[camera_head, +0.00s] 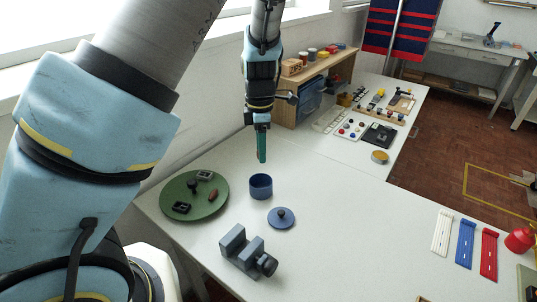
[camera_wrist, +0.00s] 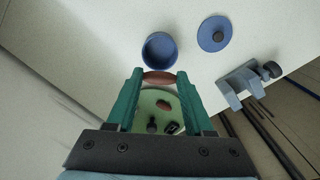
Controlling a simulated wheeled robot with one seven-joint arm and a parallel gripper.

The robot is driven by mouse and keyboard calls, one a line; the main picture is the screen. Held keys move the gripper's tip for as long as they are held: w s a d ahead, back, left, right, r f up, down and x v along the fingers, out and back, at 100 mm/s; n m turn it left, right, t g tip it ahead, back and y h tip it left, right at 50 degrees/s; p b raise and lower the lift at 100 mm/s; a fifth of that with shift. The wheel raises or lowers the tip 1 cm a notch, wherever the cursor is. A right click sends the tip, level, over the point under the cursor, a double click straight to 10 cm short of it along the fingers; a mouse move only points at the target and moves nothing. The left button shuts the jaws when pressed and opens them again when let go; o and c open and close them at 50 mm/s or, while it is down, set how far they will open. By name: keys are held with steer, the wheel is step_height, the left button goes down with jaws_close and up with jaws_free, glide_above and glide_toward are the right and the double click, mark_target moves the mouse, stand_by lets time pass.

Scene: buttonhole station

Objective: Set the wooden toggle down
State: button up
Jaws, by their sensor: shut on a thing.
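The wooden toggle (camera_wrist: 160,77), brown and oval, lies crosswise between the green fingertips of my gripper (camera_wrist: 160,80) in the wrist view. My gripper is shut on it. In the head view my gripper (camera_head: 261,157) points down above the table, behind the blue cup and apart from the table top; the toggle is barely visible there. A round green tray (camera_head: 220,207) lies to the left. A similar brown piece (camera_head: 213,194) lies on it; it also shows in the wrist view (camera_wrist: 163,103).
The tray also bears a grey piece (camera_head: 205,174) and dark pieces (camera_head: 181,207). An open blue cup (camera_head: 261,187), its knobbed lid (camera_head: 281,218) and a grey-blue vise (camera_head: 245,252) stand nearby. A wooden shelf (camera_head: 318,85) stands behind. The table's middle right is clear.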

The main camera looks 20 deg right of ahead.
steer(key=shift+f+b, duration=4.2)
steer(key=shift+b, duration=0.15)
steer(key=o, duration=1.4)
steer(key=shift+c, duration=0.2)
step_height(320, 180, up, 7)
steer(key=p, duration=0.8)
steer(key=shift+r, duration=0.2)
steer(key=shift+f, duration=0.15)
